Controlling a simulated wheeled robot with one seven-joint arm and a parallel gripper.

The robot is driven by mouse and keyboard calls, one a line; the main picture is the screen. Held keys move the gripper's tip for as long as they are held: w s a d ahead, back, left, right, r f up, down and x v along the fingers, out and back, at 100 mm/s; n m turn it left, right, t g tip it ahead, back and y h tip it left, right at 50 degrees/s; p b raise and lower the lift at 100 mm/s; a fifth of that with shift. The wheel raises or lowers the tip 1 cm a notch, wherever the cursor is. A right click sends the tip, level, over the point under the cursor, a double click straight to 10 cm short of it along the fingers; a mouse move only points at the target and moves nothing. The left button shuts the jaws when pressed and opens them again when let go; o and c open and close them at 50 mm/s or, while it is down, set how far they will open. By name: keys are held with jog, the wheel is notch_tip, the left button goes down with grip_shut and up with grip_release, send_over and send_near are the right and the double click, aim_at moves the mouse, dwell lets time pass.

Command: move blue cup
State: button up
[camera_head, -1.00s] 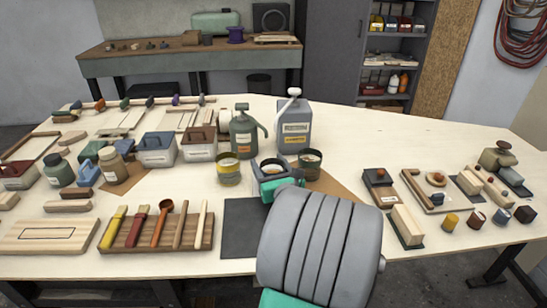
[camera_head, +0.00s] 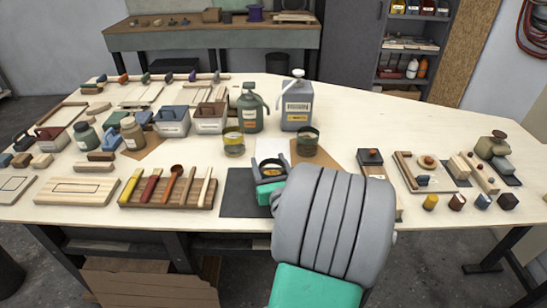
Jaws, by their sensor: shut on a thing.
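The blue cup (camera_head: 270,166) shows only as a dark rim with a tan inside, between the fingers of my gripper (camera_head: 271,172). My gripper is shut on it, and the gripper and my arm hide most of its body. The cup appears at the back edge of a dark grey mat (camera_head: 238,197); I cannot tell whether it touches the table or hangs above it. A yellow-banded cup (camera_head: 233,147) stands behind it to the left. A dark green cup (camera_head: 307,147) stands behind it to the right. Both are apart from my gripper.
A grey canister (camera_head: 297,112) and a green jug (camera_head: 250,118) stand at the back. A wooden rack of brushes and tools (camera_head: 169,198) lies left of the mat. A wooden-topped block (camera_head: 370,160) and small coloured pieces are at the right. The mat's front left is bare.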

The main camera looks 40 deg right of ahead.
jog(key=shift+s+a, duration=0.5)
jog(key=shift+s, duration=0.1)
jog(key=o, duration=1.5)
jog(key=b+v, duration=0.1)
jog(key=v, duration=0.5)
jog(key=shift+s, duration=0.3)
jog(key=shift+s+a, duration=0.4)
jog(key=shift+s, duration=0.05)
